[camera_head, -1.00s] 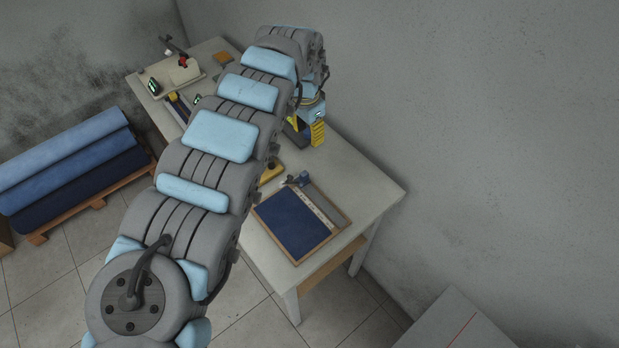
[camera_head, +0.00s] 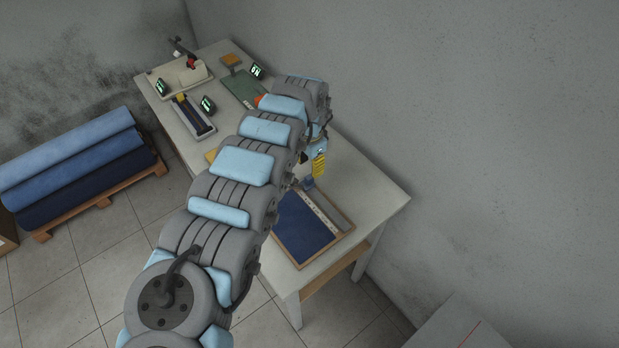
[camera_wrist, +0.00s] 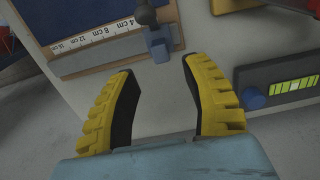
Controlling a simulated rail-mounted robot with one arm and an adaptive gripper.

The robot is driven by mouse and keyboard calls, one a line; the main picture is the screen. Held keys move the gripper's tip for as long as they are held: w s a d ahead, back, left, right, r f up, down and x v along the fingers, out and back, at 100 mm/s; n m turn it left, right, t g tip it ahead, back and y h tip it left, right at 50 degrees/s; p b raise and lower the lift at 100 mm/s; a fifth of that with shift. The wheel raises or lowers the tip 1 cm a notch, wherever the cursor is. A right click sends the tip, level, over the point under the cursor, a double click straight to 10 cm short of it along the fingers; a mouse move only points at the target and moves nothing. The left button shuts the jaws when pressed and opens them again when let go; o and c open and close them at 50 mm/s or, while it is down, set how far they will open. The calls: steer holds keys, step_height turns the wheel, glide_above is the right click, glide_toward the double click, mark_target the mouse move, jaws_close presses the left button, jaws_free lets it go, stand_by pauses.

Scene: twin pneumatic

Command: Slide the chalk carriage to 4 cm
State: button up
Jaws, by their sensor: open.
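The board with the navy cloth (camera_head: 305,232) lies on the table near its front corner; its printed scale (camera_wrist: 100,42) shows 4, 8, 12 and 16 cm marks in the wrist view. The chalk carriage, a small blue block (camera_wrist: 158,47) with a dark round knob (camera_wrist: 146,15), sits at the low-number end of the scale, to the right of the 4 cm mark. My gripper (camera_wrist: 158,66) is open, with its yellow fingers to either side just below the carriage in the wrist view and nothing between them. In the head view, my gripper (camera_head: 319,166) hangs over the board's far end.
A grey device with a blue knob and lit green bars (camera_wrist: 293,86) stands to the right in the wrist view. Farther along the table are a black rail device (camera_head: 192,115), a green plate (camera_head: 240,88) and a cream device (camera_head: 185,77). The table's right side is clear.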

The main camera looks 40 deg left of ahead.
mark_target(309, 177)
steer(key=shift+f+b, duration=0.3)
steer(key=shift+f, duration=3.05)
jaws_close()
